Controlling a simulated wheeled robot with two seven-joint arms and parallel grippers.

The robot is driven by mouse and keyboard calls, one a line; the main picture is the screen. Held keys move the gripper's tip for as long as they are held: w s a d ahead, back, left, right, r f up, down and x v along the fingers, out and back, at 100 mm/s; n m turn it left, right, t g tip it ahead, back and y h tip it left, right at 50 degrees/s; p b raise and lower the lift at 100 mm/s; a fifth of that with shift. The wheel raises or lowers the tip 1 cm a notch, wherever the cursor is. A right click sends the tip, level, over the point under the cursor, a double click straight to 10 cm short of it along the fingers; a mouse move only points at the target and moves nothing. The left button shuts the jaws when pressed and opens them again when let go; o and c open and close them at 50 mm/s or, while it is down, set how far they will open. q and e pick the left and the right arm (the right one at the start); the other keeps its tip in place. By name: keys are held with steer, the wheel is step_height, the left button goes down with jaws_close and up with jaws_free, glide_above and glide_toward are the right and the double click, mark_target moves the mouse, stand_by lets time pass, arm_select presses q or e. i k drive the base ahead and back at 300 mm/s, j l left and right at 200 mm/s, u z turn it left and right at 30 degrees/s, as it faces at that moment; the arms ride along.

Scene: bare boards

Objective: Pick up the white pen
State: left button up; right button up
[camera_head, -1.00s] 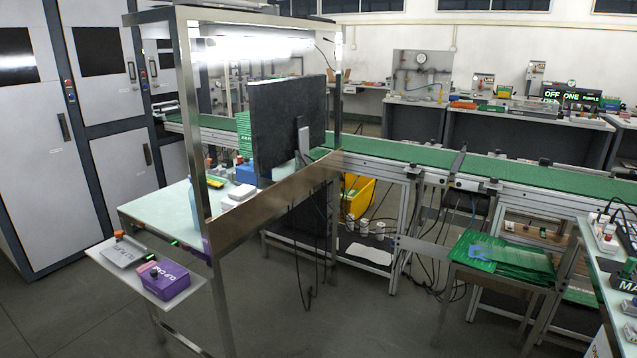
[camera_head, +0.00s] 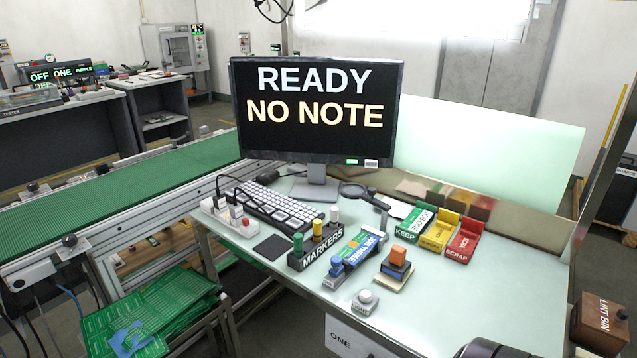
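A black holder labelled MARKERS (camera_head: 322,257) stands on the pale bench top in front of the monitor. Several markers stand upright in it. A green marker (camera_head: 298,243) is at its left end, with a yellowish marker (camera_head: 317,229) beside it. A pale marker (camera_head: 334,215) stands at the back right end of the holder. I cannot tell for sure from its small size whether this is the white pen.
A monitor (camera_head: 316,110) reading READY NO NOTE stands behind a keyboard (camera_head: 270,205). KEEP (camera_head: 412,226), yellow (camera_head: 439,232) and SCRAP (camera_head: 464,241) trays are at the right.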

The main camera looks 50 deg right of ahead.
mark_target(334, 211)
steer(key=i+z, duration=0.65)
steer(key=z, duration=0.15)
steer(key=i+j+z, duration=0.2)
steer(key=i+z, duration=0.15)
steer(key=i+j+z, duration=0.25)
steer(key=z, duration=0.15)
